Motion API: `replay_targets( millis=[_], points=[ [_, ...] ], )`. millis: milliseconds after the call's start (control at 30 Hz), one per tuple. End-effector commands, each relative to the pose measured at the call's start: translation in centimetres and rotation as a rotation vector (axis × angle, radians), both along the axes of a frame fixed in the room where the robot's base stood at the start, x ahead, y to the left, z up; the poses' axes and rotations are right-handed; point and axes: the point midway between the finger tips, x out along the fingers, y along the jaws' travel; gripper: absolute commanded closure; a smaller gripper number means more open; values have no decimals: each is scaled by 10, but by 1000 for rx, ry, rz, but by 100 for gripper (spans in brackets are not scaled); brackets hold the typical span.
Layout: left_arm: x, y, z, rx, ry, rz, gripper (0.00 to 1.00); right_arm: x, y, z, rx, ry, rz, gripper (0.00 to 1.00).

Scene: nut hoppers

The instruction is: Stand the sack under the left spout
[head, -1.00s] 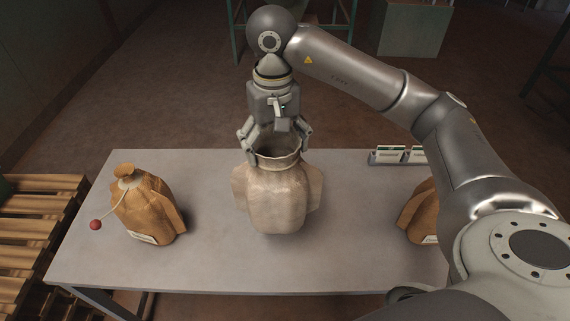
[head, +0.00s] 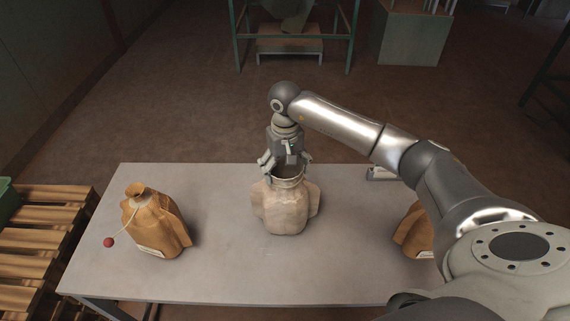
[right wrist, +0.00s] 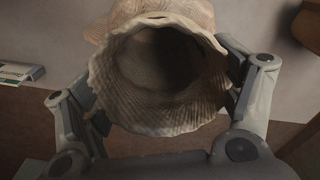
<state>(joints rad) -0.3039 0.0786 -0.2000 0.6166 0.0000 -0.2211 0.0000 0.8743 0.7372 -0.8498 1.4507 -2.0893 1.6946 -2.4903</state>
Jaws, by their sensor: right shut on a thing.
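The pale cloth sack (head: 286,207) is upright with its mouth open, over the middle of the table. Whether its base touches the table I cannot tell. My right gripper (head: 285,168) is above it, shut on the sack's collar, one finger on each side of the mouth. In the right wrist view the wrinkled mouth of the sack (right wrist: 150,122) sits between the fingers and its inside is dark. A green frame (head: 237,40) stands beyond the table with a funnel-like part (head: 296,18), cut off by the top edge. My left gripper is not in view.
A tied brown sack (head: 156,222) with a red ball (head: 109,242) stands left on the grey table (head: 225,270). Another brown sack (head: 410,232) is partly behind my right arm. A card holder (head: 380,174) is at the back right. Wooden pallets (head: 40,235) are left.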

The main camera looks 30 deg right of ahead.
Motion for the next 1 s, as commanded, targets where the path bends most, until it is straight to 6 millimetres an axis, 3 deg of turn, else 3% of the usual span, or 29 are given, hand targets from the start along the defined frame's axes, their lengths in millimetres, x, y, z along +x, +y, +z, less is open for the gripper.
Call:
replay_targets(
  millis=[400,433,533,1000],
  points=[
    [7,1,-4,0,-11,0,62,0,0,-7,0,-2,0,55],
    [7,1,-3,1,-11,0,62,0,0,-6,0,-1,0,14],
    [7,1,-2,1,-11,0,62,0,0,-5,0,-1,-1,1],
    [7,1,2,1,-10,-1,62,0,0,-1,0,0,-1,0]
  ],
)
